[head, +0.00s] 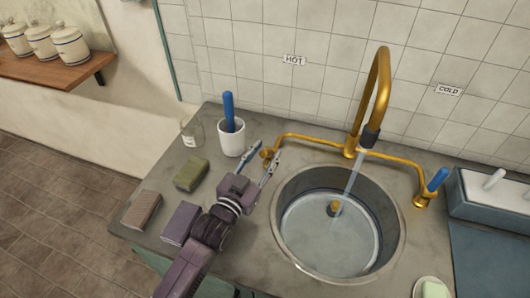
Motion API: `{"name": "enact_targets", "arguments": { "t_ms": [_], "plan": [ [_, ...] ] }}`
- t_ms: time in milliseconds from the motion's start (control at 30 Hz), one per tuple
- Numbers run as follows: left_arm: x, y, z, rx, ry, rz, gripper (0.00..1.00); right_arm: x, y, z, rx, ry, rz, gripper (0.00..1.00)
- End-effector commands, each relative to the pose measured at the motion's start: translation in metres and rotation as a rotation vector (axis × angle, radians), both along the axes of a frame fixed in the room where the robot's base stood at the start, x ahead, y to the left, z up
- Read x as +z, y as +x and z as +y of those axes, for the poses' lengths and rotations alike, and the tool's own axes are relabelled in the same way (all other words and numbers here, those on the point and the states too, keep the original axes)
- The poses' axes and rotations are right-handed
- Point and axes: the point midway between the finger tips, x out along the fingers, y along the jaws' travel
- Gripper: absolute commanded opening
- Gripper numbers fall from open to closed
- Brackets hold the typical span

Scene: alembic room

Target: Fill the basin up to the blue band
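The round metal basin (397,262) is set in the grey counter and holds clear, shallow-looking water (330,245). A thin dark blue band (322,191) runs around its inner wall; the water's edge against it is hard to read. A stream (353,176) falls from the brass spout (380,85) into the basin. A brass piece (334,208) shows at the bottom. The cold tap at right has a blue handle (437,180). The hot-side brass valve (267,155) shows no blue handle. My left gripper (267,150) is open and empty beside this valve. My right gripper is out of view.
A white cup (231,138) with a blue-handled item (228,108) and a glass jar (192,132) stand left of the valve. A green block (191,174), a brown block (142,210) and a purple block (180,223) lie nearby. A soap dish (431,288) sits at front right.

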Motion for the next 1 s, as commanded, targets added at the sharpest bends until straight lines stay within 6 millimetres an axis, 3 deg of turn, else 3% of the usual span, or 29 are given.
{"name": "enact_targets", "arguments": {
  "t_ms": [233,533,1000],
  "plan": [
    [0.0000,0.0004,-0.0004,0.000,0.000,0.000,0.34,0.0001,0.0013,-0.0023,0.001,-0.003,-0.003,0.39],
    [-0.0001,0.0002,-0.0002,0.000,0.001,0.000,0.00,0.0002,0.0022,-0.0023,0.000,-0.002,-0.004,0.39],
    [0.0029,0.0024,-0.0003,0.000,0.005,0.012,0.00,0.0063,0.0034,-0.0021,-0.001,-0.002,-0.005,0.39]
  ]
}}
